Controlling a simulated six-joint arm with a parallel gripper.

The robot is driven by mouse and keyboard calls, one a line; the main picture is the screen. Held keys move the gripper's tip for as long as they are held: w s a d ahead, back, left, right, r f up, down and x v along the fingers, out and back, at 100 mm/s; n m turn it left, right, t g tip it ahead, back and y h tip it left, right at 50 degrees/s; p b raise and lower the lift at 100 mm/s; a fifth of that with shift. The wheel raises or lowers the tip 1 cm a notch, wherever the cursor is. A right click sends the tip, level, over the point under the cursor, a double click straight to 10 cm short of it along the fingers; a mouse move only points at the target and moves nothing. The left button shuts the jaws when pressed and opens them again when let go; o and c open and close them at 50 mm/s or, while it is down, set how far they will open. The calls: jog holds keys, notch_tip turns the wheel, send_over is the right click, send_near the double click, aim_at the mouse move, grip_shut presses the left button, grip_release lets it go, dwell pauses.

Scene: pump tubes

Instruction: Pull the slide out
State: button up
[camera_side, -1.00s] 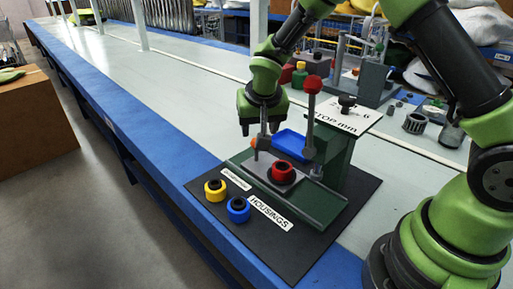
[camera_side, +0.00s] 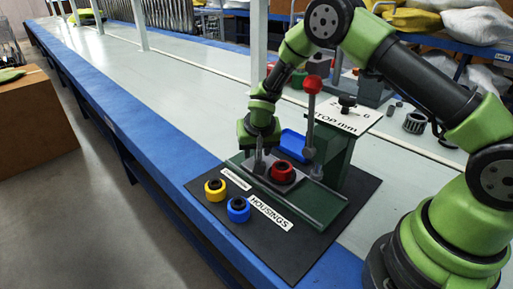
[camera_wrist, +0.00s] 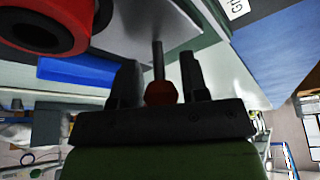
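The slide is a grey plate (camera_side: 291,184) on a green base, with a red ring-shaped housing (camera_side: 284,172) on it. My gripper (camera_side: 262,160) is lowered at the left end of the slide. In the wrist view my gripper (camera_wrist: 158,65) has its two dark fingers apart, one on each side of the post and knob. Narrow gaps show beside the knob. The side view hides the knob behind my gripper.
A lever with a red ball (camera_side: 312,85) stands right of the slide, near the green press column (camera_side: 335,160). A blue tray (camera_side: 293,143) lies behind. Yellow (camera_side: 215,189) and blue (camera_side: 238,209) housings sit on the black mat in front. The bench at left is clear.

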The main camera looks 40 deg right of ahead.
grip_shut()
jog(key=shift+w+d, duration=0.15)
jog(key=shift+w, duration=2.1)
jog(key=shift+o, duration=1.7)
grip_release()
jog(key=v, duration=1)
